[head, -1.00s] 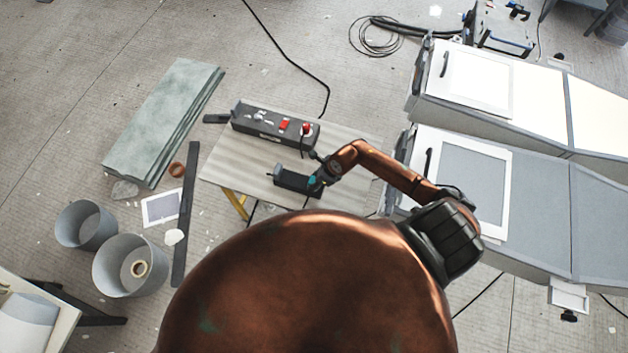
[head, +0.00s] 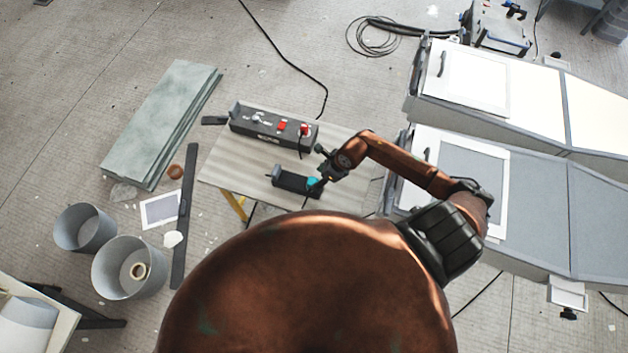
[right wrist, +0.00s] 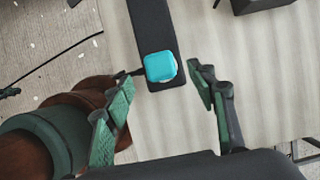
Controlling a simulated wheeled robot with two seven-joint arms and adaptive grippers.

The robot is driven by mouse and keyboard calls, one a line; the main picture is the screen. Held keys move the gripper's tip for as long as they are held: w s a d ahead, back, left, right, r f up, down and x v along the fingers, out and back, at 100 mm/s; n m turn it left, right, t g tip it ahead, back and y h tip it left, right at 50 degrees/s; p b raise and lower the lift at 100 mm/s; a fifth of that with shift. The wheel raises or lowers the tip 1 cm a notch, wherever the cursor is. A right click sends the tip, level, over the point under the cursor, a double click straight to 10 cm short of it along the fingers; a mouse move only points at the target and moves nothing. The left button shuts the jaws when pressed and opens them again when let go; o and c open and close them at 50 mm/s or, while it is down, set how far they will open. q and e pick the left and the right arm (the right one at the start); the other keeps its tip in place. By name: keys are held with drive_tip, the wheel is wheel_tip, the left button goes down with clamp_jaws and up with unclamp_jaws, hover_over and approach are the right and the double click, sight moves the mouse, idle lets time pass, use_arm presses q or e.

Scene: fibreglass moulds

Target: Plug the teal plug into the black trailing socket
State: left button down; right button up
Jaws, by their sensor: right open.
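The teal plug (head: 313,183) sits at the right end of a small black holder (head: 290,181) on the low table. In the right wrist view the teal plug (right wrist: 161,66) lies on the black bar (right wrist: 152,27), with a short dark lead at its left. My right gripper (head: 324,172) is open beside and above the plug. In the wrist view its two fingers (right wrist: 163,86) stand apart on either side of the plug, with gaps. The long black trailing socket (head: 262,127), with red parts on top, lies farther back on the table. My left gripper is out of view.
The low table (head: 232,163) has bare room left of the holder. Grey panels (head: 165,120) and two buckets (head: 85,227) stand on the floor at the left. Large grey moulds (head: 530,200) stand close at the right. A black cable (head: 290,62) crosses the floor behind.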

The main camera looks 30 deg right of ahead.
drive_tip(key=v, duration=0.5)
drive_tip(key=shift+s+r, duration=0.1)
drive_tip(key=shift+r, duration=0.25)
